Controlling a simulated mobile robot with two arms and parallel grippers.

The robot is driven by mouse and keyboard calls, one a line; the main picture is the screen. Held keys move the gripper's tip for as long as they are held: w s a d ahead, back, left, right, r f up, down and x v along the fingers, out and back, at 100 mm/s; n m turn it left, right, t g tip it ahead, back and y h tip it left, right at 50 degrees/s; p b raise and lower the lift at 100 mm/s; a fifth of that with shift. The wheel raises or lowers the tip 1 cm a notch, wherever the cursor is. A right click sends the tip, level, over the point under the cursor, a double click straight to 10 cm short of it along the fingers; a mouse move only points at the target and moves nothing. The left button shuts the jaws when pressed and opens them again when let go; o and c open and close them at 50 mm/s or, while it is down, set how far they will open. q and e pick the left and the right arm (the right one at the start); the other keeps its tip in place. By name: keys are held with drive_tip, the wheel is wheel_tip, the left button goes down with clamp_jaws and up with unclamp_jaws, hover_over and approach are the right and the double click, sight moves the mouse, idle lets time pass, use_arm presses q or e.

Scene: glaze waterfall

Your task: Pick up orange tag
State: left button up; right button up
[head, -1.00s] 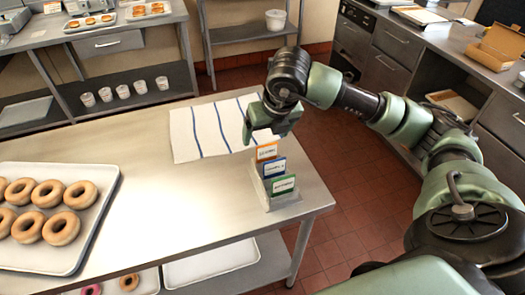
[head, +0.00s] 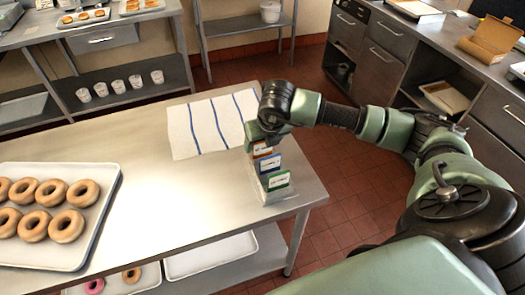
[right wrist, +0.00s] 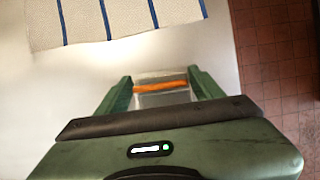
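The orange tag (head: 262,150) stands at the back of a small stepped holder (head: 283,193) near the right end of the steel table, partly covered by my gripper. In front of it are a blue tag (head: 270,163) and a green tag (head: 279,181). My right gripper (head: 258,146) is over the orange tag. In the right wrist view the orange tag (right wrist: 160,87) shows as an orange strip between the two green fingers (right wrist: 162,86). My left gripper is not in view.
A striped cloth (head: 205,128) lies just behind the holder. A tray of donuts (head: 100,208) stands at the left of the steel table (head: 165,195). The middle of the table is clear. The table's right edge is close to the holder.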

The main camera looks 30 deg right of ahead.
drive_tip(key=c, duration=0.9)
drive_tip(key=shift+r, duration=0.1)
